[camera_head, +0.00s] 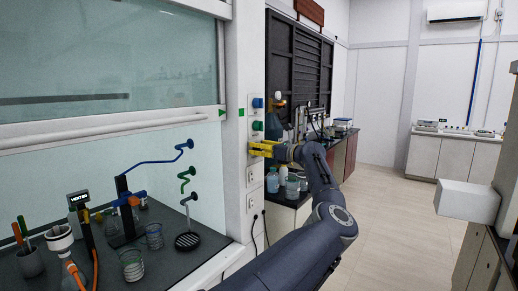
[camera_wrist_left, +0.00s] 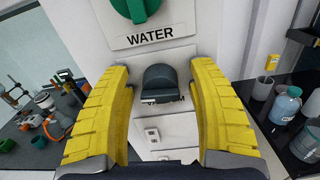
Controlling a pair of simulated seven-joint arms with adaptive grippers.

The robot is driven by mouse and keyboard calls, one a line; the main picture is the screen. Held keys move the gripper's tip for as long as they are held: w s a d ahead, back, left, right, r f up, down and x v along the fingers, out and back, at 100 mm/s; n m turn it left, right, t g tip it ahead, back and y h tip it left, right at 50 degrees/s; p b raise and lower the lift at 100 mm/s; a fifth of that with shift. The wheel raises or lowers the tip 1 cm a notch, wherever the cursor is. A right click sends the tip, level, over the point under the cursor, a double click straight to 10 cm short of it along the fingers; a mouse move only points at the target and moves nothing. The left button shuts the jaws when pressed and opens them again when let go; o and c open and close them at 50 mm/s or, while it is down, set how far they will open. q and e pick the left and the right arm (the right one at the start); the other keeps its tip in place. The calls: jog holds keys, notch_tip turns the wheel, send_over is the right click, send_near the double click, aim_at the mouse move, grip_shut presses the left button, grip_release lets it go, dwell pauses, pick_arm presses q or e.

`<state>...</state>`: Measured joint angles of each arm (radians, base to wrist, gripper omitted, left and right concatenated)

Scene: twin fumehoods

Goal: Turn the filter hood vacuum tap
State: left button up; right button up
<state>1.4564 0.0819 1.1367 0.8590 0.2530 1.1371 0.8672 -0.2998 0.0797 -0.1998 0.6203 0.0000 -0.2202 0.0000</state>
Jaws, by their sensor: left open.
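The vacuum tap (camera_wrist_left: 160,82) is a dark grey knob on the white hood post, seen between my left fingers in the left wrist view. A label below it is mostly covered by the knob; only its end shows. My left gripper (camera_wrist_left: 160,115) is open, with one yellow finger on each side of the knob and gaps between. In the head view my left gripper (camera_head: 262,148) is at the post below the green tap, and the vacuum tap cannot be made out there. My right gripper is not in view.
Above sits the green water tap (camera_head: 257,125), labelled WATER (camera_wrist_left: 150,36), with a blue tap (camera_head: 257,102) higher up. White sockets (camera_wrist_left: 153,134) are below. The fumehood at left holds beakers (camera_head: 154,236) and a filter stand. Bottles (camera_wrist_left: 286,105) stand on the right bench.

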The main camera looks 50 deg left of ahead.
pick_arm(q)
grip_shut()
dwell(0.4)
jog(key=shift+m, duration=0.4)
jog(key=m, duration=0.7)
jog(key=shift+w+m, duration=0.1)
jog(key=shift+m, duration=0.2)
jog(key=m, duration=0.4)
jog(key=shift+m, duration=0.3)
jog(key=shift+w+m, duration=0.1)
jog(key=shift+m, duration=1.8)
